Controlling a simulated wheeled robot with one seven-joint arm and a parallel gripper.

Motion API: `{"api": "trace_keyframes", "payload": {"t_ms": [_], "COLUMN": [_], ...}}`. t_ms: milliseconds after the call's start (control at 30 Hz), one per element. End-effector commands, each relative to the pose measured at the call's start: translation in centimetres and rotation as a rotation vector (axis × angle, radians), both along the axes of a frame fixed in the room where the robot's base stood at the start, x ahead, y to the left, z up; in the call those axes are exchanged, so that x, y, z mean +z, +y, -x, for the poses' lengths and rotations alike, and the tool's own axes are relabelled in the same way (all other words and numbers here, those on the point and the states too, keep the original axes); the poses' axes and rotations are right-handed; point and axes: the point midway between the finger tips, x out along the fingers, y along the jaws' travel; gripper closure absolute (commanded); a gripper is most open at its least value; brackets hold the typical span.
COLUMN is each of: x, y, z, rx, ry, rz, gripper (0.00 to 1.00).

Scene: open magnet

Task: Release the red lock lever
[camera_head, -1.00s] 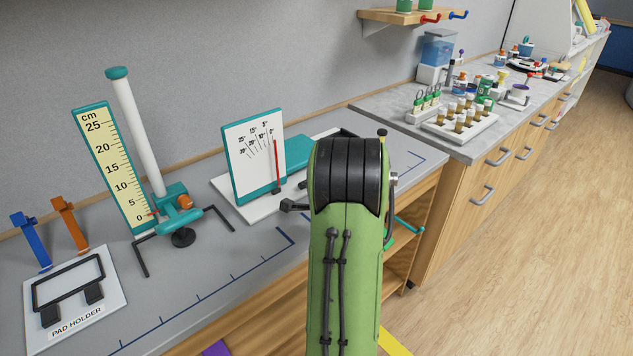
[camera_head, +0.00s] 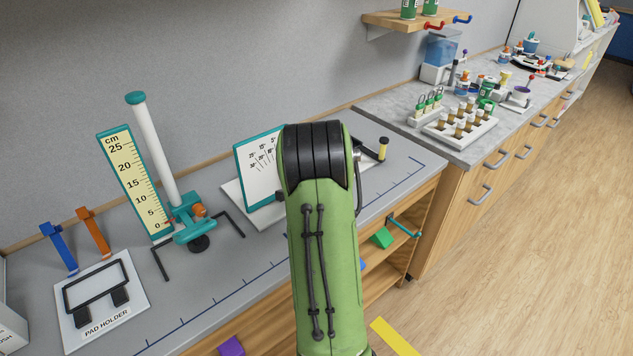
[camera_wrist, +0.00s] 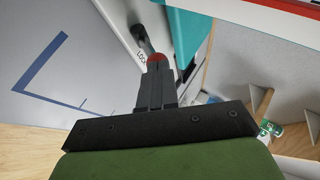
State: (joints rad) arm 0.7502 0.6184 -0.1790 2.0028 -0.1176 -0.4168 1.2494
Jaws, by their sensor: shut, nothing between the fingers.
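The lock lever (camera_wrist: 145,38) shows in the wrist view as a short grey bar with a red end (camera_wrist: 157,60), beside a partly hidden label that begins "LOC" on a white base (camera_wrist: 122,28). My gripper (camera_wrist: 156,72) is shut and empty, its dark fingertips right at the red end. I cannot tell whether they touch it. In the head view my green arm hides the gripper, the lever and part of the tilt device, whose white dial board (camera_head: 257,165) shows at the arm's left.
A height gauge (camera_head: 163,165) and a pad holder (camera_head: 103,295) stand on the grey bench at the left. A dark post with a yellowish top (camera_head: 382,149) rises behind my arm. An open shelf with a green block (camera_head: 381,237) lies below the bench top.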

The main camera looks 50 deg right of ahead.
Motion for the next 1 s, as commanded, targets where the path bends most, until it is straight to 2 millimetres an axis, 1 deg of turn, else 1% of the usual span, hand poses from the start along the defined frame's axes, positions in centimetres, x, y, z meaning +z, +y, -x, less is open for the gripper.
{"api": "trace_keyframes", "payload": {"t_ms": [300,1000], "x": [0.5,1.0], "y": [-0.1,-0.5], "z": [-0.8,-2.2], "rx": [0.001,0.000], "ry": [0.086,0.082], "rz": [-0.019,-0.019], "gripper": [1.00,1.00]}}
